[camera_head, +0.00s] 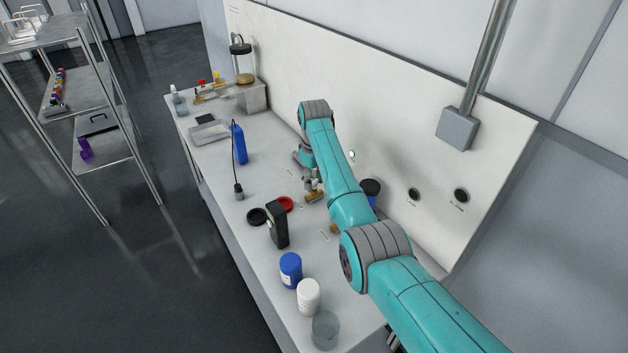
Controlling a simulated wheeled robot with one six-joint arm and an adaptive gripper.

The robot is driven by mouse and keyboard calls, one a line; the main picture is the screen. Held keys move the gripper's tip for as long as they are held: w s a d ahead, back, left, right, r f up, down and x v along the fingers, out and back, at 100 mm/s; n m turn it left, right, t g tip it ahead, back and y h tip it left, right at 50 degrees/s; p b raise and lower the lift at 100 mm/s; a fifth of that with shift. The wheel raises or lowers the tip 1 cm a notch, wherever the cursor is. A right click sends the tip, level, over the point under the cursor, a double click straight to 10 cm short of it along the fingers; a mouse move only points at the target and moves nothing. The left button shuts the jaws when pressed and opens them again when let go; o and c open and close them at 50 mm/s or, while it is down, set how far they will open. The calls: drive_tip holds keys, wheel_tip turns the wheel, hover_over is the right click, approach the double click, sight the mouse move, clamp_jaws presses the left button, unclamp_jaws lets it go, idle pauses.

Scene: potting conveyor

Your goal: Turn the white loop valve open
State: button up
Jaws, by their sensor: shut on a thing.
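My gripper (312,186) is small in the head view, beyond the middle of the bench and pointing down under my wrist. Its jaws are at a brass valve body (314,196) on the bench top and are shut on its handle. The jaws and wrist hide most of the handle, so its white loop and its turn angle cannot be made out. A second brass piece (333,229) shows partly behind my forearm, nearer the camera.
A black upright device (277,225), red lid (284,204), black lid (257,217), blue jar (291,270), white jar (308,297) and glass beaker (325,330) stand along the near bench. A blue meter (239,144) stands farther left. The back panel (400,140) rises close behind my arm.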

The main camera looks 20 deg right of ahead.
sight(314, 182)
drive_tip(key=shift+m, duration=1.2)
drive_tip(key=o, duration=1.1)
drive_tip(key=shift+o, duration=0.2)
wheel_tip(314, 182, up, 12)
drive_tip(key=shift+f, duration=0.1)
